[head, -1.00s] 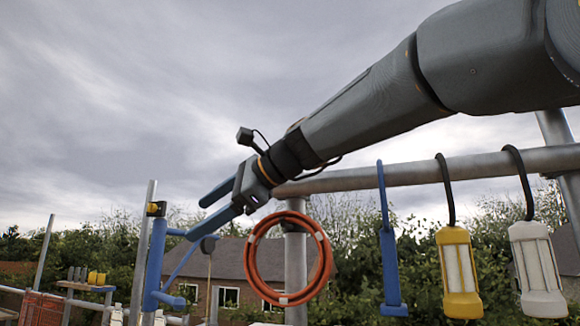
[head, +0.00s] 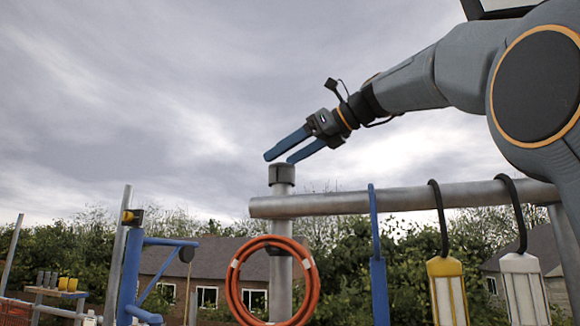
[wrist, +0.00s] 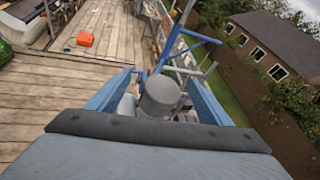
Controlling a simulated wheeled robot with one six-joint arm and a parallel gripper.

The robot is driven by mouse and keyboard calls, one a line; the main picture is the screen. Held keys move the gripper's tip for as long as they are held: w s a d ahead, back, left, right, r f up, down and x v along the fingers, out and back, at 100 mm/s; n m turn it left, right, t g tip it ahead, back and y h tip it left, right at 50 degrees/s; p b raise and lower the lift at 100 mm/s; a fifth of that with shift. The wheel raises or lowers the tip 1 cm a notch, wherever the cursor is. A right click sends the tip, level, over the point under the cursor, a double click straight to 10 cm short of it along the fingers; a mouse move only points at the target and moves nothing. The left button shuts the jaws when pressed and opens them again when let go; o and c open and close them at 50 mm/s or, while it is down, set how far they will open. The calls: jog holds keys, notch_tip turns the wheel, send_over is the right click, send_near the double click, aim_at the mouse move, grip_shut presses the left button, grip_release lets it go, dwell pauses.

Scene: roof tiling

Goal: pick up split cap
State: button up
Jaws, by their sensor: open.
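The split cap (head: 282,173), a dark grey cylinder, sits on top of the upright post, where the horizontal rail meets it. In the wrist view a grey round cap (wrist: 160,95) shows between the two blue fingers, with a gap on each side. My gripper (head: 277,159) is open and empty, its blue fingers angled down to the left, just above the cap in the head view. The fingers also show in the wrist view (wrist: 160,84). I cannot tell from these views how far apart in depth the fingers and cap are.
A galvanised rail (head: 400,201) runs right from the post. A blue hoist frame (head: 131,270) stands left. Sky above is clear of obstacles.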

aim_at(288, 167)
jog(key=f+m, duration=0.1)
jog(key=w+f+m+g+p, duration=0.1)
jog(key=shift+w+d+f, duration=0.15)
jog(key=shift+w+f, duration=0.15)
jog(key=p+x, duration=0.2)
jog(key=x, duration=0.2)
jog(key=shift+p, duration=0.3)
jog(key=shift+w+a+f, duration=0.25)
jog(key=shift+w+a, duration=0.05)
jog(key=shift+a, duration=0.2)
jog(key=c, duration=1.1)
jog(key=shift+r, duration=0.15)
